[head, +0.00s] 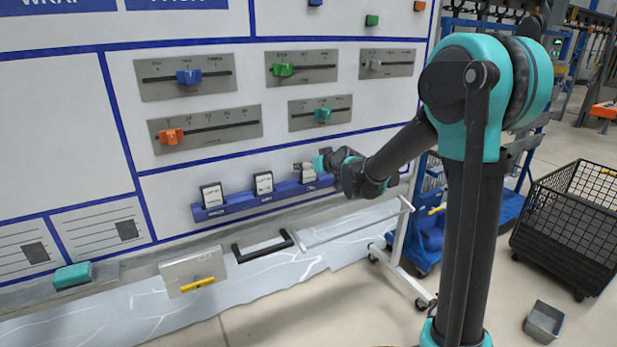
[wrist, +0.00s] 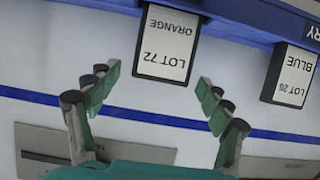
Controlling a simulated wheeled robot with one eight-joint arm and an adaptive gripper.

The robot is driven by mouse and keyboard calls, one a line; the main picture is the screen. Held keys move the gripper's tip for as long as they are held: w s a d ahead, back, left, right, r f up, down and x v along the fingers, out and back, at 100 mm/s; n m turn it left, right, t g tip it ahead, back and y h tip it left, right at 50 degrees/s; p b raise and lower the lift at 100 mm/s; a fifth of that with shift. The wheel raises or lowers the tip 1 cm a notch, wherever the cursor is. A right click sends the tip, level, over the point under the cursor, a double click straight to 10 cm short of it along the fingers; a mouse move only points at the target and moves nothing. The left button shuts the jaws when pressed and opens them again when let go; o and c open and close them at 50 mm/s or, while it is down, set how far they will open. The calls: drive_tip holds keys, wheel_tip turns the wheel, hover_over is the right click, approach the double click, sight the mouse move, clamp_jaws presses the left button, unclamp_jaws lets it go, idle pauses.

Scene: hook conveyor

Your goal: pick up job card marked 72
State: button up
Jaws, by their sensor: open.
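The job card marked LOT 72 ORANGE (wrist: 166,48) shows upside down in the wrist view. It is a white card with a dark border, standing in the blue rail (wrist: 232,12). My gripper (wrist: 160,92) is open, with its green finger pads apart on either side of the card's line and nothing between them. The card's edge reaches close to the fingertips. In the head view my gripper (head: 317,163) is at the right part of the blue rail (head: 240,203), at the rightmost visible card (head: 308,174), which it partly hides.
A second card, LOT 26 BLUE (wrist: 292,76), stands beside it in the rail. Two other cards, left (head: 211,195) and middle (head: 263,183), show in the head view. Sliders, such as the teal one (head: 322,114), sit on the board above. A ledge with a teal block (head: 73,275) runs below.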

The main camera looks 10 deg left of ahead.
drive_tip(key=shift+w+a+f, duration=0.25)
drive_tip(key=shift+w+a, duration=0.05)
drive_tip(key=shift+w, duration=0.15)
drive_tip(key=shift+c, duration=0.2)
drive_tip(key=c, duration=1.2)
drive_tip(key=shift+r, duration=0.1)
